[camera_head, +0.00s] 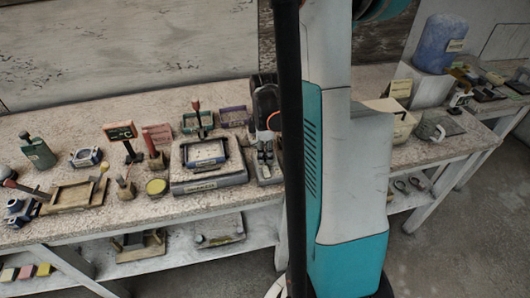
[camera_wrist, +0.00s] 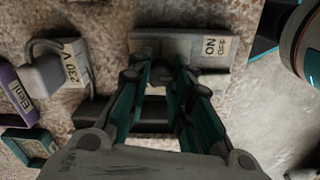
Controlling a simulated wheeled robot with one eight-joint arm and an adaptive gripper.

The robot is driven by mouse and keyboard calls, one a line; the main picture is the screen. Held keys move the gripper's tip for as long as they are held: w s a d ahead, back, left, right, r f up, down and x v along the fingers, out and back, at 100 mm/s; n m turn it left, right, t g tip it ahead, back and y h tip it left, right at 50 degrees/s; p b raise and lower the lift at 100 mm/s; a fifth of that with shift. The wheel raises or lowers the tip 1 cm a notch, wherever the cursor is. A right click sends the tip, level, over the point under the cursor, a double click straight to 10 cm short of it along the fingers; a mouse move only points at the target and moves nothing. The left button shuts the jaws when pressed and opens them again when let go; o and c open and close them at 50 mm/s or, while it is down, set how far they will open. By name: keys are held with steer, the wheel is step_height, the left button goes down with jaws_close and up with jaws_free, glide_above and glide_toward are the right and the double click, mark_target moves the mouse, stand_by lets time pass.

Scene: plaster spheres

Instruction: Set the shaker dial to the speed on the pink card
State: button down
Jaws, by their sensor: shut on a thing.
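The shaker (camera_head: 240,178) is a low grey box with a framed platform on top and a label on its front, on the bench in the head view. I cannot make out its dial. My gripper (camera_head: 266,158) points down just right of the shaker. In the wrist view my gripper (camera_wrist: 161,75) has its fingers at a grey switch box (camera_wrist: 150,42) labelled ON and OFF. They are shut on a small part at its near side, mostly hidden between the fingertips.
A grey 230 V plug box (camera_wrist: 52,75) with a cable lies left of the fingers. A purple tray (camera_head: 234,117) and a green rack (camera_head: 197,122) stand behind the shaker. A wooden tray (camera_head: 77,194) is at left. A blue container (camera_head: 440,43) stands far right.

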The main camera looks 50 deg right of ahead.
steer(key=m, duration=0.5)
steer(key=shift+m, duration=0.3)
steer(key=m, duration=0.6)
steer(key=shift+b, duration=0.3)
steer(key=m, duration=0.5)
steer(key=shift+d+m, duration=0.1)
steer(key=shift+m, duration=0.3)
steer(key=m, duration=0.5)
steer(key=shift+g, duration=0.3)
steer(key=shift+w+m, duration=0.1)
steer(key=shift+m, duration=0.3)
steer(key=c, duration=1.7)
jaws_free()
steer(key=shift+r, duration=0.1)
